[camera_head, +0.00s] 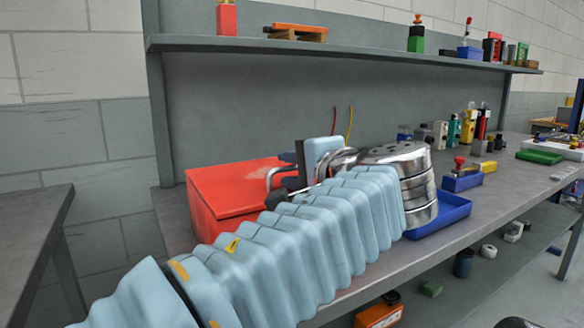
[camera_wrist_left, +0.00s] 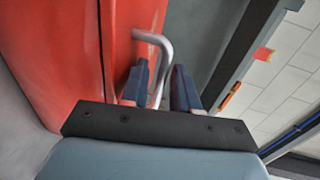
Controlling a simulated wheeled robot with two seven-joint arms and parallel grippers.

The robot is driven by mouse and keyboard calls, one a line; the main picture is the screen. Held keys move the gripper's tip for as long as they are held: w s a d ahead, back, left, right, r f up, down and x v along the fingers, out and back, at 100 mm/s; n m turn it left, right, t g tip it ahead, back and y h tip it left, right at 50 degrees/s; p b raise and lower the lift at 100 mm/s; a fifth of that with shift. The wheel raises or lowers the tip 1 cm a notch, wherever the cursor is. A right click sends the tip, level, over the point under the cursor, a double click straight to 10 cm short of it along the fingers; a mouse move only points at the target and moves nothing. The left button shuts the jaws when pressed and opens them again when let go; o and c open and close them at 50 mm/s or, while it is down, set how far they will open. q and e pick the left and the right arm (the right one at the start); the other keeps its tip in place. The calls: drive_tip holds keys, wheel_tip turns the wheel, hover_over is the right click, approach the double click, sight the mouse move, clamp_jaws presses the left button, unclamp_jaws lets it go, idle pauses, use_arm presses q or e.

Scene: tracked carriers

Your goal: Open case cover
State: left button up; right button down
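A red case (camera_head: 225,190) stands on the workbench, its front partly hidden by my light-blue sleeved left arm. A bent metal handle (camera_head: 273,176) sticks out on its right side. My left gripper (camera_head: 288,158) is at this handle, partly hidden by its own wrist. In the left wrist view the red case (camera_wrist_left: 60,50) fills the left side. There the two dark blue fingers of my left gripper (camera_wrist_left: 162,84) stand apart, with the metal handle (camera_wrist_left: 166,52) passing between them. A gap shows beside the handle, so the fingers look open around it. My right gripper is not in view.
Stacked round metal tins (camera_head: 419,180) stand in a blue tray (camera_head: 440,212) right of my arm. Small bottles and blocks stand further right, with a green box (camera_head: 540,156). A shelf (camera_head: 350,50) with small items hangs above the bench. A grey table (camera_head: 35,225) is at left.

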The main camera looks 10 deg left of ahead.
use_arm(q)
drive_tip(key=shift+w+a+f, duration=0.1)
drive_tip(key=shift+w+a, duration=0.1)
drive_tip(key=shift+w, duration=0.1)
clamp_jaws()
